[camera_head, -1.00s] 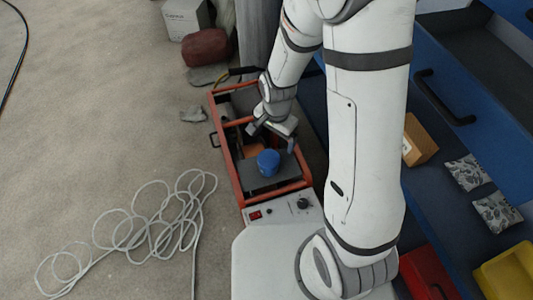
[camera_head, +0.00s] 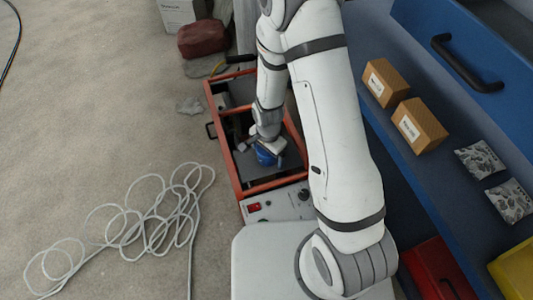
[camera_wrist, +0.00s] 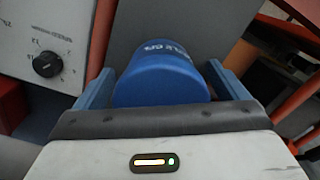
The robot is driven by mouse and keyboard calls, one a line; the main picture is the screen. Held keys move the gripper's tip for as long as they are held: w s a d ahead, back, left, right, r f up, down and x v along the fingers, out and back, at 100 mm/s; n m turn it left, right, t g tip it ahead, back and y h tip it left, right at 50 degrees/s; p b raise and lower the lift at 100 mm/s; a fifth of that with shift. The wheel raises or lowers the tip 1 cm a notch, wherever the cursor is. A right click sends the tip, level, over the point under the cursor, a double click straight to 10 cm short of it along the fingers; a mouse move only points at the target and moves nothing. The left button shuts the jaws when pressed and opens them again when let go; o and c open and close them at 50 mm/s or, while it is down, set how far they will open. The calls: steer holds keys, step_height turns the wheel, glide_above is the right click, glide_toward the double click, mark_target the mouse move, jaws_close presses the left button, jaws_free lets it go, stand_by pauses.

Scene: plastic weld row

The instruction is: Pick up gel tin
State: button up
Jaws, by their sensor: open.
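The gel tin (camera_wrist: 160,78) is a blue cylinder with pale lettering on its side. In the wrist view it sits between the two blue fingers of my gripper (camera_wrist: 157,85), one on each side. The fingers are open, with a narrow gap visible on the right; contact on the left is hard to tell. In the head view the tin (camera_head: 266,156) stands on a grey surface inside the orange-framed cart, partly hidden by my gripper (camera_head: 262,150) just above it.
A coiled white cable (camera_head: 150,225) lies on the floor at left. Cardboard boxes (camera_head: 419,125) sit on the blue shelf at right.

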steer(key=c, duration=1.2)
steer(key=shift+r, duration=0.1)
steer(key=shift+c, duration=0.2)
step_height(320, 180, up, 10)
steer(key=p, duration=0.3)
steer(key=shift+w, duration=0.1)
steer(key=w+d+r+n, duration=0.9)
steer(key=w+d+r, duration=0.2)
steer(key=d, duration=0.1)
step_height(320, 180, up, 10)
steer(key=s+p, duration=0.1)
steer(key=p, duration=2)
steer(key=shift+s+d+r, duration=0.15)
steer(key=shift+s, duration=0.25)
